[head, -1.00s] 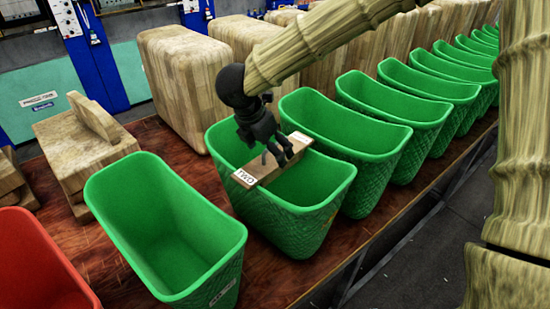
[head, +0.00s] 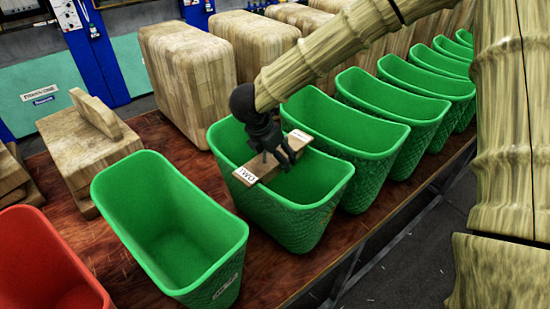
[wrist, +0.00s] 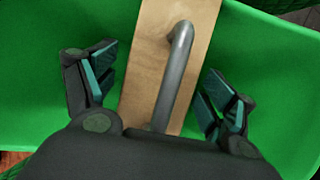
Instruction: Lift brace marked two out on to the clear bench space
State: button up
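The brace marked TWO (head: 262,171) is a wooden bar with a white label at its near end. It lies across the rim of a green bin (head: 290,222). In the wrist view the brace (wrist: 150,45) carries a grey metal bar handle (wrist: 172,80). My gripper (head: 279,160) is right over the brace. In the wrist view my gripper (wrist: 163,88) is open, with its fingers apart on either side of the brace and the handle between them, not touching it.
The bench (head: 160,130) has bare reddish wood between the bins and the wooden blocks (head: 185,75). An empty green bin (head: 170,235) and a red bin (head: 40,265) stand to the left. More green bins (head: 345,130) run right. A wooden piece (head: 85,150) sits at left.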

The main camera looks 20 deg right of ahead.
jog(key=c, duration=1.3)
jog(key=shift+c, duration=0.2)
